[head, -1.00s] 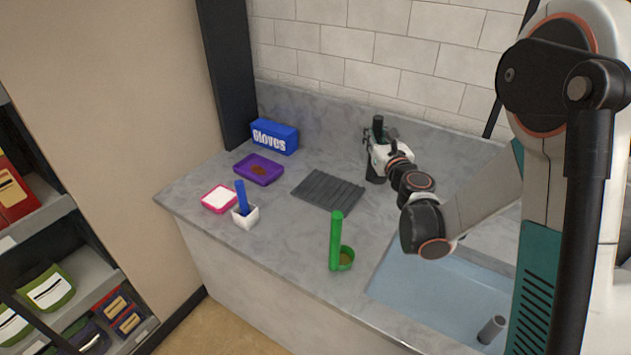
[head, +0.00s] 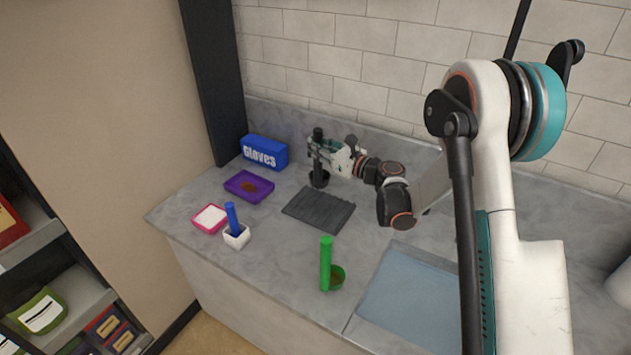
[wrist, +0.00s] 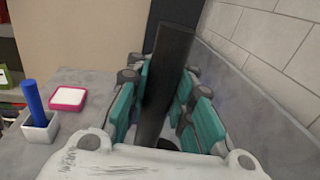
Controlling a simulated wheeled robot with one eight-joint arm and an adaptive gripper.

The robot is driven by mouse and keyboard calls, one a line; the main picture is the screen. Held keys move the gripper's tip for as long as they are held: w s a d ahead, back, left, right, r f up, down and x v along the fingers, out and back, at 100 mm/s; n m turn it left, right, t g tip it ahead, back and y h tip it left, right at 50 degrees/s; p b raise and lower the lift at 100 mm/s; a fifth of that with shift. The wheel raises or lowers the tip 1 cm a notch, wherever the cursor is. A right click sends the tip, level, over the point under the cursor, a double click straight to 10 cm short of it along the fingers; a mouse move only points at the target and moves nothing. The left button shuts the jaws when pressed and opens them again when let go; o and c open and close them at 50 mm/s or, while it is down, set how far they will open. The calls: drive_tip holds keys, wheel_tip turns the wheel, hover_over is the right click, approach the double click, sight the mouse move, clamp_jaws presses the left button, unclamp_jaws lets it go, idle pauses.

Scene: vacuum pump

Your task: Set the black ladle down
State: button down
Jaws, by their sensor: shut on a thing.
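The black ladle (head: 319,179) is upright near the back of the grey counter, with its round cup low down, close to or on the counter top; I cannot tell if it touches. My gripper (head: 325,150) is shut on its handle, coming from the right. In the wrist view, the dark handle (wrist: 168,75) stands slightly tilted between the teal finger pads of my gripper (wrist: 165,100). The cup is mostly hidden in that view.
A dark ridged mat (head: 318,209) lies just in front. A blue gloves box (head: 264,152), purple tray (head: 249,186), pink tray (head: 210,218), white holder with blue ladle (head: 236,237) and green ladle (head: 326,265) stand around.

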sight(321, 178)
wheel_tip(321, 178, down, 11)
drive_tip(key=shift+r+b, duration=0.2)
drive_tip(key=shift+b, duration=0.9)
drive_tip(key=shift+f, duration=0.2)
drive_tip(key=c, duration=1.4)
unclamp_jaws()
drive_tip(key=shift+r, duration=0.1)
